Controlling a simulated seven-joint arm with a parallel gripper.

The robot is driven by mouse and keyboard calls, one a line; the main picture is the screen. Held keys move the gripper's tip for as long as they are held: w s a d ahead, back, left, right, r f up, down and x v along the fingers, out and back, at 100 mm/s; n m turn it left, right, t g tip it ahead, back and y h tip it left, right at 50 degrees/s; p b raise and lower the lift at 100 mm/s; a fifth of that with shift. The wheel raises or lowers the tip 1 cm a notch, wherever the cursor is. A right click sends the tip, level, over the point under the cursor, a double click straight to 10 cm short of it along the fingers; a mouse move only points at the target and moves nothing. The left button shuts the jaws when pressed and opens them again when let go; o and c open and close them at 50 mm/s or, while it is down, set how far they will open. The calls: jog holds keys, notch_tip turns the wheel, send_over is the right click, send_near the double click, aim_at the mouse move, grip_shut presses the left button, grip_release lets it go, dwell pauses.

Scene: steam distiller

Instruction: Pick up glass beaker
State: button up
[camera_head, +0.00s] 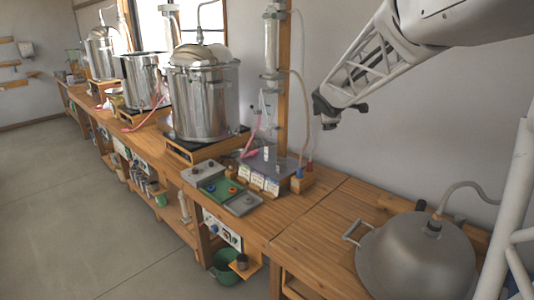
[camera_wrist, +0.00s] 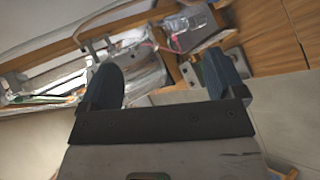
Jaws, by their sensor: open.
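I cannot single out the glass beaker with certainty. Clear glassware (camera_head: 268,100) shows on the wooden stand behind the control boxes, below a tall glass condenser (camera_head: 271,45), but its outline is too faint to tell apart. My gripper (camera_head: 325,112) is in the air to the right of that stand, above the wooden bench (camera_head: 325,215). In the wrist view my gripper (camera_wrist: 163,76) shows two dark fingers spread wide, with nothing held between them. The view between them is of the bench area and blurred shiny metal.
Several large steel pots (camera_head: 203,100) stand on wooden bases along the bench to the left. Control boxes (camera_head: 215,186) sit at the front edge. A domed metal lid with a hose (camera_head: 415,262) is at the lower right. The bench between stand and lid is mostly clear.

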jog(key=w+a+f+n+t+y, duration=0.1)
jog(key=w+a+f+n+y, duration=0.15)
jog(key=w+n, duration=0.45)
jog(key=w+a+f+n+y, duration=0.15)
jog(key=w+f, duration=0.25)
jog(key=w, duration=0.6)
jog(key=w+a+f+n+t+y, duration=0.1)
jog(key=w+a+f+n+y, duration=0.15)
jog(key=w+n, duration=0.5)
jog(key=n+g+y, duration=0.3)
jog(key=n+y, duration=0.2)
jog(key=n, duration=0.6)
send_near(270, 144)
jog(key=s+a, duration=0.1)
jog(key=shift+s+a+r, duration=0.1)
jog(key=shift+s+r, duration=0.1)
jog(key=shift+r, duration=0.25)
jog(key=shift+w+a, duration=0.1)
jog(key=shift+x, duration=1.15)
jog(key=shift+f, duration=0.15)
jog(key=shift+x, duration=2.55)
